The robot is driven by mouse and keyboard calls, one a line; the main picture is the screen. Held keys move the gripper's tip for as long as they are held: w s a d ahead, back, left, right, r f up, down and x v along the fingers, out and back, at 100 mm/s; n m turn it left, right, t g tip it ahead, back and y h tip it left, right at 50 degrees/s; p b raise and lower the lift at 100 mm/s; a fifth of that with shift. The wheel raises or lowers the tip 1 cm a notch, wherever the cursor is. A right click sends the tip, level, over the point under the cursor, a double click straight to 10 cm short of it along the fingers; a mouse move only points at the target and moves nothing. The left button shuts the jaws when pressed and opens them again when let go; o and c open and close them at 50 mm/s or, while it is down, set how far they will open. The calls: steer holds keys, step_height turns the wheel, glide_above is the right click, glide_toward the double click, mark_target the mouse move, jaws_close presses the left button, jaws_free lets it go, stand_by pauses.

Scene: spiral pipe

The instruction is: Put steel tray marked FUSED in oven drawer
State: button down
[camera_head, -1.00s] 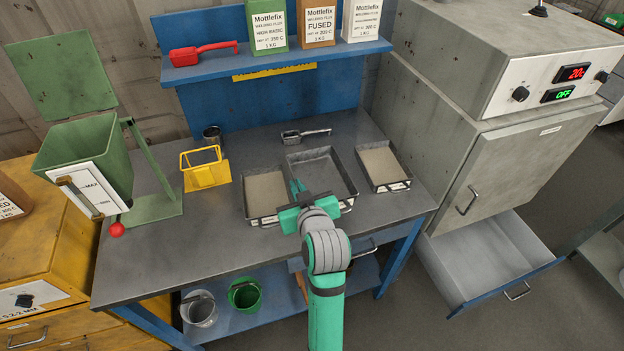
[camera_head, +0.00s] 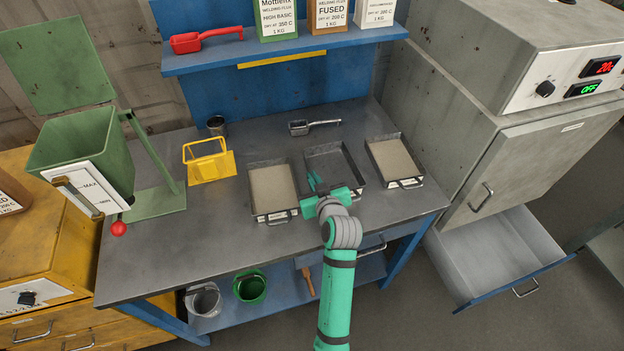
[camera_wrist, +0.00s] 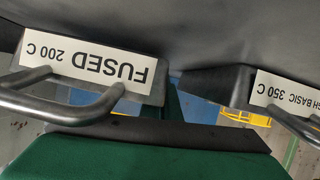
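The FUSED steel tray (camera_head: 336,162) is the middle of three trays on the workbench and looks empty. Its "FUSED 200 C" label and bar handle show upside down in the wrist view (camera_wrist: 88,68). My gripper (camera_head: 325,190) is at the tray's front edge, with one green finger reaching over the tray. In the wrist view, a green finger with a dark pad lies close to the handle. Whether the fingers are closed on the tray is hidden. The oven drawer (camera_head: 497,248) is pulled out below the grey oven (camera_head: 520,165) and looks empty.
A filled HIGH BASIC tray (camera_head: 272,190) stands close on the left, another filled tray (camera_head: 393,160) on the right. A metal scoop (camera_head: 312,127) lies behind. A yellow stand (camera_head: 209,163) and green hopper (camera_head: 85,155) are at left. The floor before the drawer looks clear.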

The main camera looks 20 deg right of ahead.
steer(key=shift+f, duration=0.4)
steer(key=shift+f, duration=0.1)
steer(key=c, duration=2)
jaws_free()
steer(key=v, duration=1.2)
steer(key=shift+a, duration=0.2)
